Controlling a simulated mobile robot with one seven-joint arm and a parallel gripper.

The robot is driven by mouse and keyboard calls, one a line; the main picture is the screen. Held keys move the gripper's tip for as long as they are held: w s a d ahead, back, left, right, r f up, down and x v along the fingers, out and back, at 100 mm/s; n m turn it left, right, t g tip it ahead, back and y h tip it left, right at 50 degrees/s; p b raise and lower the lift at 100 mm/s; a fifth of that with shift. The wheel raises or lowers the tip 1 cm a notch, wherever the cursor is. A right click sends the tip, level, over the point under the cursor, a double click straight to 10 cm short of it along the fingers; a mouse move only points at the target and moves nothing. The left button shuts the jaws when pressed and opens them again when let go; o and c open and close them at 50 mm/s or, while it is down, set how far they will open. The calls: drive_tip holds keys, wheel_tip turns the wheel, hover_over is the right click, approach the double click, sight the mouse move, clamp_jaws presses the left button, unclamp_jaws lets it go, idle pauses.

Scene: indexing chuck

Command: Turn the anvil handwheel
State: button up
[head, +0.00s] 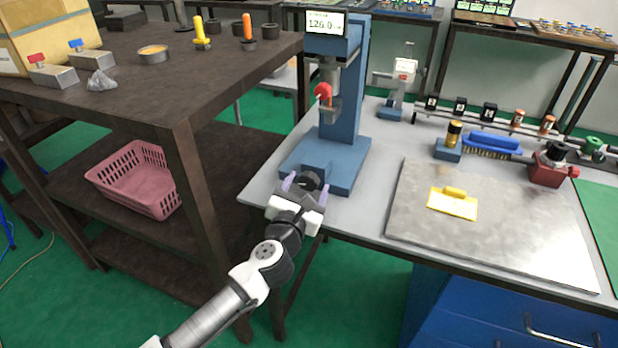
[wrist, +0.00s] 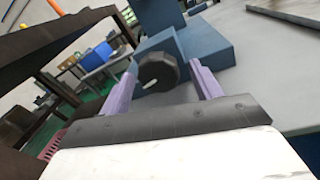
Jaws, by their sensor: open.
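The anvil handwheel is a black knob with a white mark, on the front of a blue block at the base of the blue tester; it shows in the wrist view (wrist: 158,72) and in the head view (head: 310,181). My gripper (head: 305,187) is open, with its purple fingers on either side of the handwheel. In the wrist view my gripper (wrist: 165,88) has the left finger close to the handwheel's left side and a gap on the right. I cannot tell whether either finger touches it.
A dark shelf table (head: 150,100) stands close on the left, with a pink basket (head: 140,180) on its lower shelf. A blue brush (head: 493,143) lies behind the plate.

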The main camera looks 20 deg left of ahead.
idle(0.3)
drive_tip(key=c, duration=1)
drive_tip(key=shift+o, duration=0.2)
drive_tip(key=shift+n+b, duration=0.4)
